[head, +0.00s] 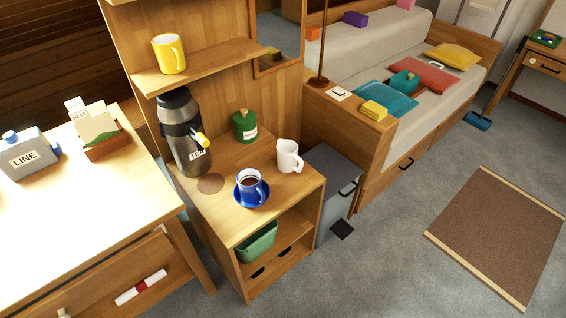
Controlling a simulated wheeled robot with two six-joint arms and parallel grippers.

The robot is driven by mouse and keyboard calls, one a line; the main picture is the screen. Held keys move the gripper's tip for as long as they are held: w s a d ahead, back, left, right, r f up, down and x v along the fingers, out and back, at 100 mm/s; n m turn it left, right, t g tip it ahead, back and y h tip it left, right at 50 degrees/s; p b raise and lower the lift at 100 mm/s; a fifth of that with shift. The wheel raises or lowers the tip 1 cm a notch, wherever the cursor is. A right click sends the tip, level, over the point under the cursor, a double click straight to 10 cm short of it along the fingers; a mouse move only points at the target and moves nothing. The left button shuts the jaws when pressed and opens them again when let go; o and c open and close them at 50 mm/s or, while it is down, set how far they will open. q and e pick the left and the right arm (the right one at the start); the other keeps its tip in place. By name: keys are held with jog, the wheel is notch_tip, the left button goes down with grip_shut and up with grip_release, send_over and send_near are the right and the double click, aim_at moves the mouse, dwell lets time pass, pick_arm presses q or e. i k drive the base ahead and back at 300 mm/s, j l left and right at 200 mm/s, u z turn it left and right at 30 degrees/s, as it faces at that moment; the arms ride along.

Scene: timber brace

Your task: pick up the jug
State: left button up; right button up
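The jug is a small white vessel (289,157) with a handle. It stands upright on the wooden cabinet top (222,222), near its right edge. Neither of my grippers shows in the head view.
A tall dark flask (181,138) stands at the cabinet's left, beneath a shelf (215,66) bearing a yellow mug (169,54). A grey bin (330,172) stands right of the cabinet. A desk (75,215) is at left. Open floor (410,270) lies to the right.

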aim_at(287, 150)
jog(key=u, duration=0.65)
jog(key=i+l+u, duration=0.15)
jog(key=l+u, duration=0.25)
jog(key=l, duration=0.2)
jog(key=i+l+u, duration=0.1)
jog(key=l+u, duration=0.35)
jog(key=l, duration=0.15)
jog(key=l+u, duration=0.4)
jog(key=l, duration=0.25)
